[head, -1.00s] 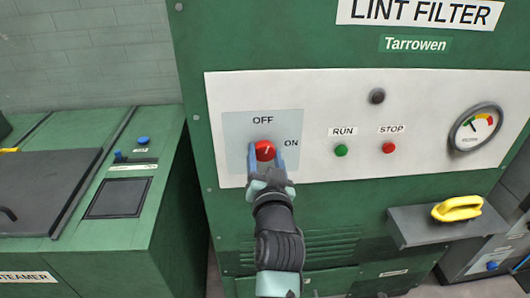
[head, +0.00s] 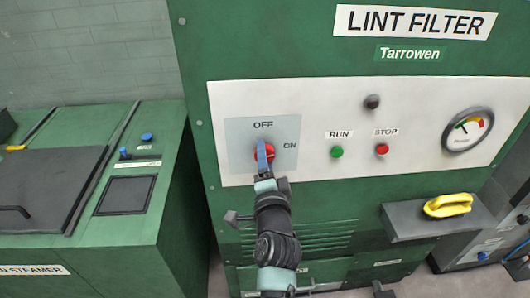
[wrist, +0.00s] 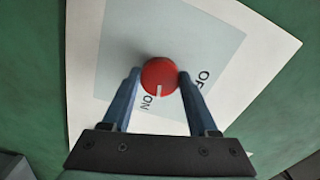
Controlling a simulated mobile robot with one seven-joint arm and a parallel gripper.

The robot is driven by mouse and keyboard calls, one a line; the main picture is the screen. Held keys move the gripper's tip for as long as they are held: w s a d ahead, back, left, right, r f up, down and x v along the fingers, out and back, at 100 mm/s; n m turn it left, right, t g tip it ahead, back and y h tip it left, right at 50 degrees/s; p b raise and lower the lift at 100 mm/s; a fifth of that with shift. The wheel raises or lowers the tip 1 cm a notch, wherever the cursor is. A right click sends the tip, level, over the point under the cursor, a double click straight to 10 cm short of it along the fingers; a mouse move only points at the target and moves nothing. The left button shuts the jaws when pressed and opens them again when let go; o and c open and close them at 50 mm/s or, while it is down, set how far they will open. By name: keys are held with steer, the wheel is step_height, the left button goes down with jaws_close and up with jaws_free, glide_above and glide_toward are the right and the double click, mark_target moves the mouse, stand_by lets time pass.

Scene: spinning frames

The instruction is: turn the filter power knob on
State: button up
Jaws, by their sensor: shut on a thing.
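The red filter power knob (head: 271,154) sits on a pale square plate of the lint filter panel, with OFF above it and ON to its right. In the wrist view the knob (wrist: 159,76) shows its white mark pointing down, close to the ON label and well away from OFF. My gripper (head: 265,157) reaches it from below, and its blue fingers are turned so that one covers part of the knob. In the wrist view my gripper (wrist: 157,77) is shut on the knob, one finger on each side.
A green RUN button (head: 337,152), a red STOP button (head: 382,150) and a gauge (head: 467,130) are to the right. A yellow handle (head: 447,205) lies on a grey shelf below them. A green steamer (head: 165,195) stands at the left.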

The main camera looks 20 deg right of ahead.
steer(key=shift+m+p, duration=0.7)
steer(key=shift+m, duration=0.9)
steer(key=o, duration=1.4)
steer(key=p+v, duration=0.9)
steer(key=v, duration=0.4)
